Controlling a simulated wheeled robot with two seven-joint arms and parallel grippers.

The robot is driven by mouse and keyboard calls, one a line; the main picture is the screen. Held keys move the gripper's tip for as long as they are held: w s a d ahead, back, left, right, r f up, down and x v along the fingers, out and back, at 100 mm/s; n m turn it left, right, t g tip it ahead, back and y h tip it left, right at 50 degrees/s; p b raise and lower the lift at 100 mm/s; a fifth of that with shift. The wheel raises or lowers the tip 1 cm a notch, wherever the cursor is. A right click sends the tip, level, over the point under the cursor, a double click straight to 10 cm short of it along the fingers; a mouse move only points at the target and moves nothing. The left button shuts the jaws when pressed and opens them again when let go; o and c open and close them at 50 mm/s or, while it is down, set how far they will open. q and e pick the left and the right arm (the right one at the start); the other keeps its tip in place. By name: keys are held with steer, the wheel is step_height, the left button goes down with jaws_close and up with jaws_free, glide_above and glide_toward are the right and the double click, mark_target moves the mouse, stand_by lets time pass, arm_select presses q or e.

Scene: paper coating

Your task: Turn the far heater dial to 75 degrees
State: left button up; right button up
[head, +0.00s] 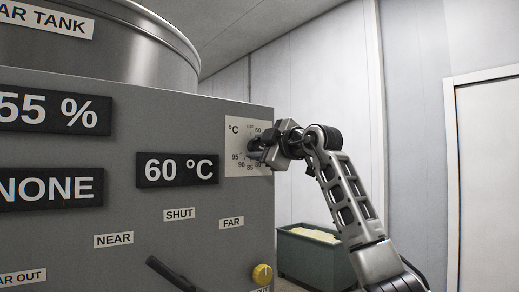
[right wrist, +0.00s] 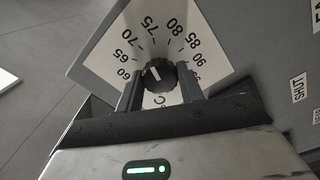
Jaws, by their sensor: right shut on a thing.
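The heater dial (right wrist: 158,76) is a round black knob with a white pointer mark. It sits on a white scale plate (right wrist: 100,55) marked from 60 to 95 in the right wrist view. The pointer leans up and slightly left, roughly toward the 70 to 75 side; the exact value is hard to tell. My right gripper (right wrist: 159,88) is shut on the dial, one finger on each side. In the head view my right gripper (head: 262,150) covers most of the dial at the plate (head: 234,138). A display (head: 177,169) reads 60 °C. My left gripper is not in view.
The grey panel (head: 130,225) carries NEAR, SHUT and FAR (head: 231,222) labels, a black lever (head: 172,274) and a yellow knob (head: 262,274). A steel tank (head: 110,45) rises above it. A green bin (head: 310,255) stands on the floor beyond the panel's edge.

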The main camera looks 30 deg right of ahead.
steer(key=shift+f+m, duration=0.1)
steer(key=shift+m, duration=1)
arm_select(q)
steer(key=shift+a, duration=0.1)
arm_select(e)
steer(key=o, duration=1)
arm_select(q)
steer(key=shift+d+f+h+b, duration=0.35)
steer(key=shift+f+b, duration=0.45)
steer(key=shift+b, duration=1.55)
arm_select(e)
steer(key=shift+s+d, duration=0.2)
steer(key=shift+s, duration=2.45)
steer(key=shift+s+d, duration=0.25)
steer(key=shift+s, duration=2.45)
steer(key=shift+s+d, duration=0.2)
steer(key=shift+s, duration=2.45)
